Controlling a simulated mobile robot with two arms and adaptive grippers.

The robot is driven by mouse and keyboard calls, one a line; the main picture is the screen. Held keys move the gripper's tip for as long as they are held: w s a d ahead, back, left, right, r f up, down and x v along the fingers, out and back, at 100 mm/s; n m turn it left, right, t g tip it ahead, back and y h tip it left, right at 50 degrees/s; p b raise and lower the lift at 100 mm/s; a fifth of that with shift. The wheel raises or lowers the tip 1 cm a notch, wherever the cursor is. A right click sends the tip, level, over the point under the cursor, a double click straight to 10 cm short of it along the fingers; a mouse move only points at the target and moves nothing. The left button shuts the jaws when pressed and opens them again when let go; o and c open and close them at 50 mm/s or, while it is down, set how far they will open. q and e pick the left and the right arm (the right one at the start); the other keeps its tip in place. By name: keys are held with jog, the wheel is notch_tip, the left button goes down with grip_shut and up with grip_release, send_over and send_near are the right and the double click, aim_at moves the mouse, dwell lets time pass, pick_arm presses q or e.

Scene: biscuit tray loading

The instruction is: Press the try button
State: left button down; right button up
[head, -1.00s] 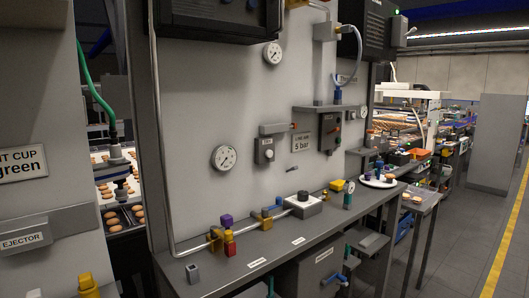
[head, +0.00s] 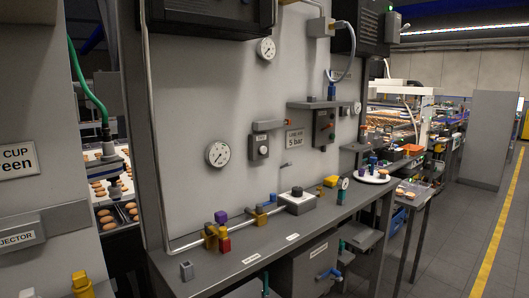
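No button with a readable "try" label shows. A low grey box with a black round top (head: 297,191) sits on the bench against the wall panel. A small wall box with a round knob (head: 260,148) hangs above the bench; its label is too small to read. A darker control box (head: 323,128) with small coloured buttons is mounted to its right, under a small shelf. I cannot tell which of these is the try button. Neither of my grippers is in view.
A pressure gauge (head: 218,153) is on the panel. Open floor (head: 455,235) lies at the right, with a yellow line.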

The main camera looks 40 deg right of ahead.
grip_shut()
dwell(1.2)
